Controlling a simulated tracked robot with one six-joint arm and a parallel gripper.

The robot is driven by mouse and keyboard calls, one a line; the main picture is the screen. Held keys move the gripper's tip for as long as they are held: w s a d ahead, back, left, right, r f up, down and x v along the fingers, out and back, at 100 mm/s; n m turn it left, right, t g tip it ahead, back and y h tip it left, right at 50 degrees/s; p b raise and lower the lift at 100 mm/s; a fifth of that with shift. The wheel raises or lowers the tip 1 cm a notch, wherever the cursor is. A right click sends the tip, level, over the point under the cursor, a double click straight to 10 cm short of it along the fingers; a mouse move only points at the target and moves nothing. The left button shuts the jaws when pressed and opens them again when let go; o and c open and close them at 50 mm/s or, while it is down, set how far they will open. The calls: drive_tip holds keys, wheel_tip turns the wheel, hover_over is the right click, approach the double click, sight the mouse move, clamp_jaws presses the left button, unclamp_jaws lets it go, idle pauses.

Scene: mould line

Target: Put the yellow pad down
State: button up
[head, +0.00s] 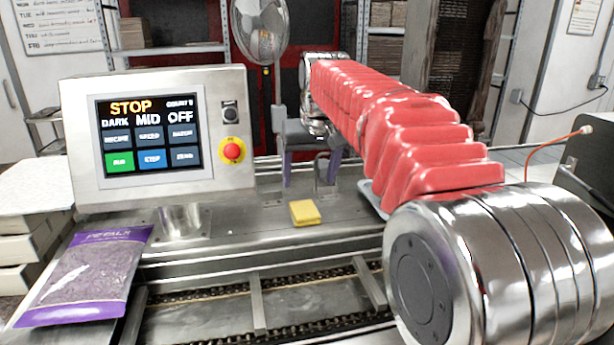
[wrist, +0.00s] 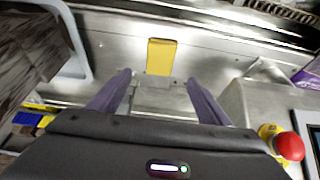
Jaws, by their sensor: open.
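The yellow pad (head: 304,213) lies flat on the steel deck in front of the control panel, to the right of its post. In the wrist view the yellow pad (wrist: 161,57) lies beyond my fingertips, roughly centred between them. My gripper (wrist: 158,78) is open, with its two purple fingers spread apart and nothing between them. In the head view my gripper (head: 309,180) is behind the pad, its fingers pointing down, apart from the pad.
A control panel (head: 160,182) with a red stop button (head: 232,150) stands left of the pad. A purple bag (head: 85,275) lies at the front left. A chain conveyor (head: 290,297) runs along the front.

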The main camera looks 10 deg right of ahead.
idle(0.4)
drive_tip(key=s+f, duration=0.2)
drive_tip(key=s, duration=0.7)
drive_tip(key=s+f, duration=0.2)
drive_tip(key=s, duration=0.7)
drive_tip(key=shift+t, duration=0.6)
drive_tip(key=s+f, duration=0.3)
drive_tip(key=s, duration=0.2)
drive_tip(key=s+f, duration=0.4)
drive_tip(key=s, duration=0.1)
drive_tip(key=s+f, duration=0.4)
drive_tip(key=s, duration=0.1)
drive_tip(key=shift+a, duration=0.25)
drive_tip(key=shift+o, duration=0.5)
drive_tip(key=shift+w+r, duration=0.2)
drive_tip(key=shift+r, duration=0.05)
drive_tip(key=w+r, duration=0.5)
drive_tip(key=w, duration=0.5)
drive_tip(key=w+r, duration=0.5)
drive_tip(key=w, duration=0.6)
drive_tip(key=w+r+g, duration=0.1)
drive_tip(key=w+r, duration=0.5)
drive_tip(key=w, duration=0.4)
drive_tip(key=shift+w+d, duration=0.15)
drive_tip(key=shift+w, duration=0.05)
